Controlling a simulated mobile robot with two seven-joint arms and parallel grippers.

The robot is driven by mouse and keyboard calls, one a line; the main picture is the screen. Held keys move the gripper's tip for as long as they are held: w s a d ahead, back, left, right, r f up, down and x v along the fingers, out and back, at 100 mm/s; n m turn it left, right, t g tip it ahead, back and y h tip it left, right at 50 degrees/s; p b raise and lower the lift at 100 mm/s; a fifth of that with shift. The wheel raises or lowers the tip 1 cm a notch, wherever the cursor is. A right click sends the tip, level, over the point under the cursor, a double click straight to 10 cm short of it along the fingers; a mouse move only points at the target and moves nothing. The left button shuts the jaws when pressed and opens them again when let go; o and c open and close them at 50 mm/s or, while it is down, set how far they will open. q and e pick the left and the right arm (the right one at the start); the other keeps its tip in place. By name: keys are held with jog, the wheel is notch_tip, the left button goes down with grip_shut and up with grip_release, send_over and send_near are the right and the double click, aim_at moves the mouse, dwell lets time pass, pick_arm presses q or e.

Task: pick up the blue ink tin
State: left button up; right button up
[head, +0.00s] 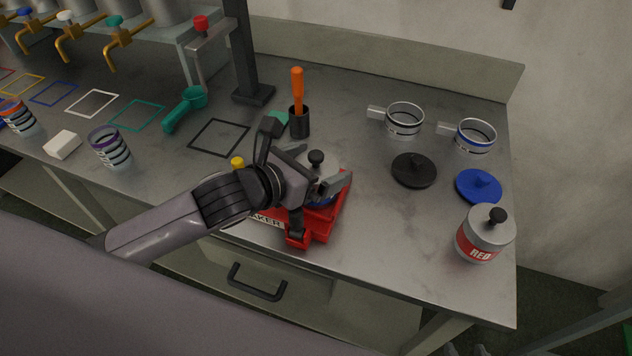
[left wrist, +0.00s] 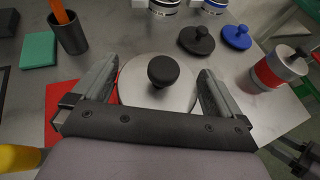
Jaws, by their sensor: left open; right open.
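A tin with a grey lid and black knob (head: 316,157) stands on the red shaker (head: 340,214). A blue band shows low on its side, but its label is hidden by my left gripper. My left gripper (head: 322,190) is open, with its fingers on either side of this tin. In the left wrist view the round lid (left wrist: 152,98) lies between the two open fingers (left wrist: 158,88); I cannot tell whether they touch it. My right gripper (left wrist: 298,156) shows partly at the lower right edge of the left wrist view, apart from the tins, and is open.
A tin labelled RED (head: 484,236) stands at the right front. Black (head: 414,170) and blue (head: 478,186) lids lie behind it, with two ring-shaped cups (head: 404,120) further back. A dark holder with an orange-handled tool (head: 298,86) stands behind the shaker.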

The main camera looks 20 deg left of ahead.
pick_arm(q)
jog(key=shift+c, duration=0.3)
jog(key=c, duration=1.5)
jog(key=shift+r, duration=0.15)
notch_tip(320, 180, up, 20)
jog(key=p, duration=0.3)
